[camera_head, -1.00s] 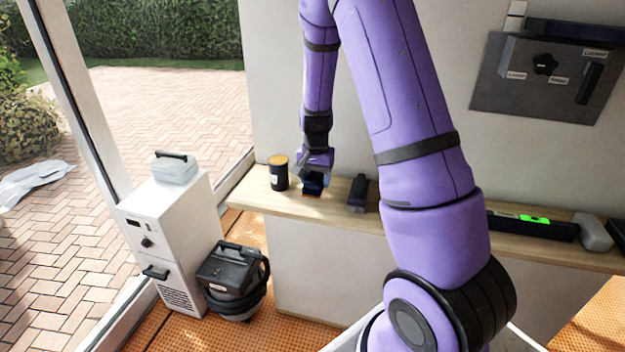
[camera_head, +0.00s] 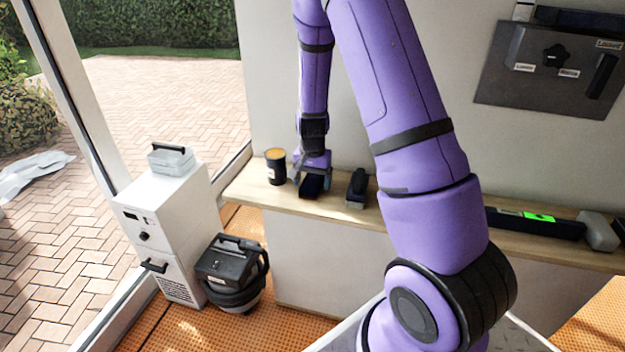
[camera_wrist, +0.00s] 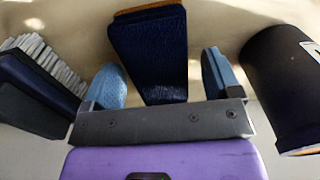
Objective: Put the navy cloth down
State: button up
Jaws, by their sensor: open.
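The navy cloth (camera_wrist: 150,55) is a dark blue folded block with an orange-brown edge at its far end. It rests on the wooden shelf, and it also shows in the head view (camera_head: 311,187) below my gripper. My gripper (camera_wrist: 165,80) is open, with one blue finger on each side of the cloth and a visible gap to both. In the head view my gripper (camera_head: 313,172) hangs low over the shelf. The cloth's near end is hidden behind the gripper's grey crossbar in the wrist view.
The wooden shelf (camera_head: 405,222) is narrow. A dark can with an orange top (camera_head: 276,168) stands close left of my gripper, and a dark brush (camera_head: 357,190) lies close right. A level with a green display (camera_head: 535,222) lies farther right. A vacuum (camera_head: 235,275) stands on the floor.

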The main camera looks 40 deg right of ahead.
aim_at(311, 178)
notch_tip(311, 178, up, 11)
jog(key=s+a+r+n+t, duration=0.1)
jog(key=s+a+r+n, duration=0.15)
jog(key=r, duration=0.25)
jog(key=s+a+r+n+t, duration=0.1)
jog(key=s+a+r, duration=0.2)
jog(key=s+r, duration=0.15)
jog(key=s+a+r+n, duration=0.1)
jog(key=s+a+r, duration=0.15)
jog(key=r, duration=0.35)
jog(key=s+a+r+n+t, duration=0.1)
jog(key=s+a+r+n, duration=0.1)
jog(key=s, duration=0.6)
jog(key=s+a+r+n+t, duration=0.2)
jog(key=s+a+r+n, duration=0.1)
jog(key=s, duration=0.6)
jog(key=shift+r+n, duration=0.45)
jog(key=shift+r, duration=0.45)
jog(key=shift+o, duration=0.5)
